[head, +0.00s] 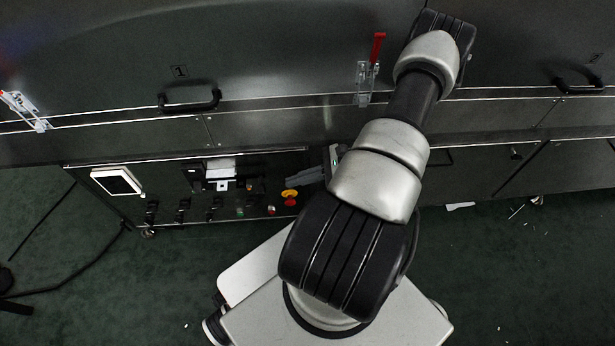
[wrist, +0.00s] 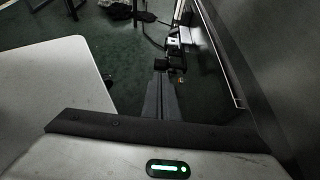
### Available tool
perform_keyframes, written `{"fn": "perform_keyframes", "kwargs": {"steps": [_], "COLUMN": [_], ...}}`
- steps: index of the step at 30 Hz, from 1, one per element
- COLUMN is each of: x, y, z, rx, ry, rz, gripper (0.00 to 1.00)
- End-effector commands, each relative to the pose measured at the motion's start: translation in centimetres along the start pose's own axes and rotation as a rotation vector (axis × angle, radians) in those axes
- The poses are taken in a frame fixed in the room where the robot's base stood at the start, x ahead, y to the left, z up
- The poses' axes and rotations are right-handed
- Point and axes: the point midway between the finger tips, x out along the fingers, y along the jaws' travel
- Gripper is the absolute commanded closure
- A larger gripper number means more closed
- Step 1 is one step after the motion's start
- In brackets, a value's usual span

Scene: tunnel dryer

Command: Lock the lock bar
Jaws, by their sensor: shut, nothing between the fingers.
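No part is clearly marked as the lock bar. A dark block with a white piece (head: 221,169) sits on the control panel below the dryer. A clear latch with a raised red handle (head: 377,48) is on the dryer front, and a similar latch (head: 24,110) is at the far left. My gripper (head: 293,181) is shut and empty in front of the panel, right of the white piece and just above the yellow and red button. Its dark fingers show in the wrist view (wrist: 161,72), pointing along the panel.
The yellow and red emergency button (head: 290,196) is close below my gripper. A white-framed screen (head: 117,181) and several dark knobs are farther left. A black door handle (head: 189,98) sits above.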

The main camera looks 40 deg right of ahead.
Motion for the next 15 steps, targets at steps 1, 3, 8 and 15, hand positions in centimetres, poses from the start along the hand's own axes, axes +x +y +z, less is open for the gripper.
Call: {"fn": "perform_keyframes", "kwargs": {"steps": [1,3,8,15], "x": [1.3,2.8,5.5,7.3], "y": [0.1,0.1,0.1,0.0], "z": [-0.2,-0.2,-0.2,-0.1], "rx": [0.001,-0.001,0.000,-0.001], "ry": [-0.001,-0.001,-0.001,0.001], "rz": [0.003,0.003,0.002,-0.001], "gripper": [1.00,1.00,1.00,1.00]}}
